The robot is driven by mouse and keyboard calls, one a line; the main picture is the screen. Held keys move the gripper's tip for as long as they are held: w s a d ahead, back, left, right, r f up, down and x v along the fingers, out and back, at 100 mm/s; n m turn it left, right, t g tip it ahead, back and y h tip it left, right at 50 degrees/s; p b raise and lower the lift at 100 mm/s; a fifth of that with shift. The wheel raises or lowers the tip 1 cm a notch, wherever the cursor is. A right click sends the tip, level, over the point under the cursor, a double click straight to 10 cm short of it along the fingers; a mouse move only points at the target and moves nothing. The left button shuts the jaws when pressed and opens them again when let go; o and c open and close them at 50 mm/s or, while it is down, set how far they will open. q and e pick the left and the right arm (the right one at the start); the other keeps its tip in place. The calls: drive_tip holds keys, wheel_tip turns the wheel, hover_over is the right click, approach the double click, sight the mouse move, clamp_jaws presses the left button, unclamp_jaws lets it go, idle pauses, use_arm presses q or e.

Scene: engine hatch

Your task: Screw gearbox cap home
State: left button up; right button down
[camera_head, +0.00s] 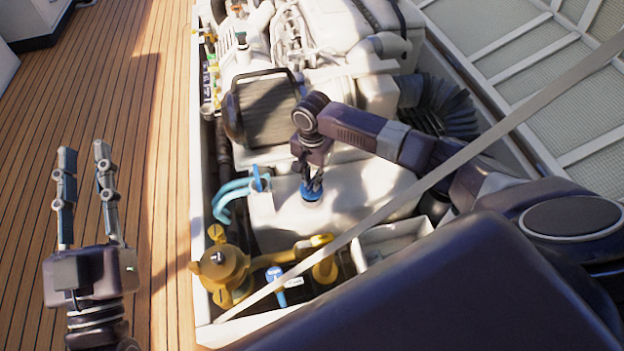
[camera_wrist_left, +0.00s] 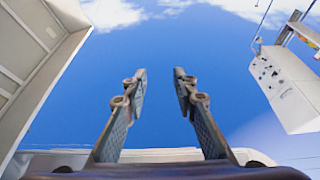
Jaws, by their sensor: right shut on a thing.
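A blue cap (camera_head: 311,192) sits on top of the white gearbox housing (camera_head: 285,222), in the middle of the head view. My right gripper (camera_head: 312,184) points down over the cap and is shut on it; the fingers hide part of the cap, so I cannot tell how deep it is seated. My left gripper (camera_head: 82,152) is open and empty, raised over the wooden deck to the left of the hatch. Its two spread fingers also show in the left wrist view (camera_wrist_left: 160,90), with only sky between them.
The white engine (camera_head: 325,35) and a black-framed box (camera_head: 265,108) lie behind the housing. Blue hoses (camera_head: 228,196), a bronze fitting (camera_head: 222,266) and a blue-handled part (camera_head: 275,278) stand near it. A pale strut (camera_head: 480,138) crosses diagonally in front. The deck (camera_head: 110,70) at left is clear.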

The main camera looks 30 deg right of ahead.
use_arm(q)
drive_tip(key=shift+w+a+f, duration=0.1)
drive_tip(key=shift+f, duration=0.15)
drive_tip(key=shift+f+g+y, duration=0.3)
drive_tip(key=shift+f, duration=0.15)
drive_tip(key=shift+w+f+g+p, duration=0.2)
drive_tip(key=shift+w+f+g, duration=0.1)
drive_tip(key=shift+f, duration=0.3)
drive_tip(key=shift+w+f+g+p, duration=0.15)
drive_tip(key=shift+f+g, duration=0.15)
drive_tip(key=shift+f, duration=0.25)
drive_tip(key=shift+f, duration=0.15)
drive_tip(key=shift+a+f+g, duration=0.1)
drive_tip(key=shift+f+g, duration=0.2)
drive_tip(key=shift+f+y, duration=0.3)
drive_tip(key=shift+f, duration=0.15)
drive_tip(key=shift+w+f+g, duration=0.1)
drive_tip(key=shift+f+g, duration=0.15)
drive_tip(key=shift+g, duration=0.05)
drive_tip(key=shift+f, duration=0.1)
drive_tip(key=shift+a+f, duration=0.1)
drive_tip(key=shift+f, duration=0.1)
